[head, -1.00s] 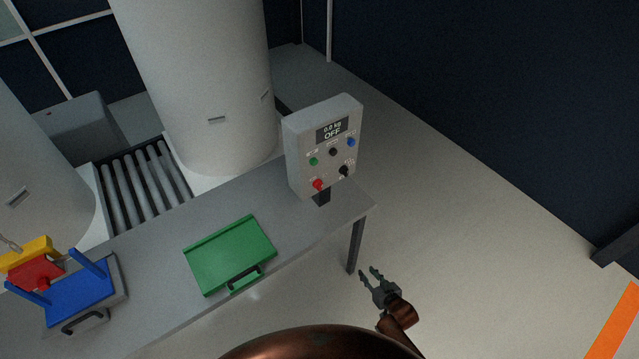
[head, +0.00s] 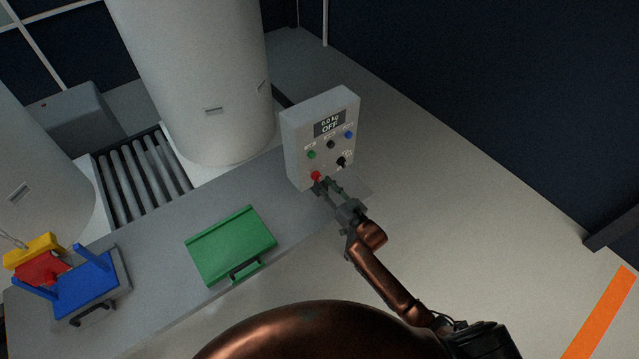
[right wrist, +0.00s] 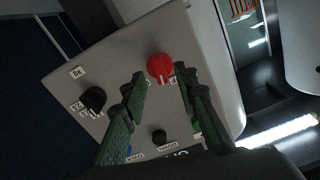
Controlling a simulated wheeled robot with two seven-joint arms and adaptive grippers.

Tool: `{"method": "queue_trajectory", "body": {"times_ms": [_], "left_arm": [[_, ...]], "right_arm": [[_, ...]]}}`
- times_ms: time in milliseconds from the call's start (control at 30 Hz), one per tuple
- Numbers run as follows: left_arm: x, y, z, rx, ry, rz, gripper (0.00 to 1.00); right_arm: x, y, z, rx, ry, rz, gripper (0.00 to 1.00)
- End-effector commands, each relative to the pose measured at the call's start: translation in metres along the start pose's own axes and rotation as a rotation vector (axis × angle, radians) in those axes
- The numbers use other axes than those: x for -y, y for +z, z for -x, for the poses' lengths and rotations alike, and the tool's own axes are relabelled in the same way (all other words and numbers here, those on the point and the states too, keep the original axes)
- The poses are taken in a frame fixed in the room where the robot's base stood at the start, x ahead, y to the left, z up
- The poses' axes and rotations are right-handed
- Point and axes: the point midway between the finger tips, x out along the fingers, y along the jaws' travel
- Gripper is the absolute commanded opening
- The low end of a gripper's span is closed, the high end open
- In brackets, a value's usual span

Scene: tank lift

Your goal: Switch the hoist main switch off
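The grey hoist control box (head: 293,137) stands on the table's right end. Its display (head: 329,123) reads "0.0 kg" and "OFF". A red knob (head: 315,176) sits at its lower left, a black knob (head: 341,162) at its lower right. My right gripper (head: 326,185) is at the box's lower edge, beside the red knob. In the right wrist view, the fingers of my right gripper (right wrist: 160,75) are open, with the red knob (right wrist: 160,68) between and just beyond the tips; contact cannot be told. The black knob (right wrist: 93,99) is left of them. My left gripper is out of view.
The grey table (head: 168,243) carries a green tray-like piece (head: 232,243) and a blue stand (head: 83,285) with red and yellow parts. White tanks (head: 195,80) and a roller conveyor (head: 130,187) are behind. Floor to the right is clear.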

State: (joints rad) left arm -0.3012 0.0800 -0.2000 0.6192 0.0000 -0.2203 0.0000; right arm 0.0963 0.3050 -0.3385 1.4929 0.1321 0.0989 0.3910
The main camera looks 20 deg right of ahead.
Motion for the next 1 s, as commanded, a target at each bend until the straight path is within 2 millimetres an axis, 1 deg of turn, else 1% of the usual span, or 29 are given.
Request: {"method": "queue_trajectory", "body": {"times_ms": [33,167,433,833,1000], "left_arm": [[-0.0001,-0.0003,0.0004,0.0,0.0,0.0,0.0],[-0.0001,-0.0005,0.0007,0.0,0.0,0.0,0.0],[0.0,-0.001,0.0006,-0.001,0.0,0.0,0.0],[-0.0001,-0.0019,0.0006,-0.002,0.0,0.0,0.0],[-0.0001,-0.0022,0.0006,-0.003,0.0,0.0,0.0]], "right_arm": [[0.0008,-0.0002,-0.0061,0.0,-0.001,-0.001,0.28],[0.0014,0.0002,-0.014,0.001,-0.002,-0.001,0.28],[0.0023,0.0009,-0.016,0.002,-0.004,0.0,0.28],[0.0028,0.001,-0.0161,0.002,-0.004,0.0,0.01],[0.0031,0.001,-0.0161,0.002,-0.005,0.0,0.0]]}}
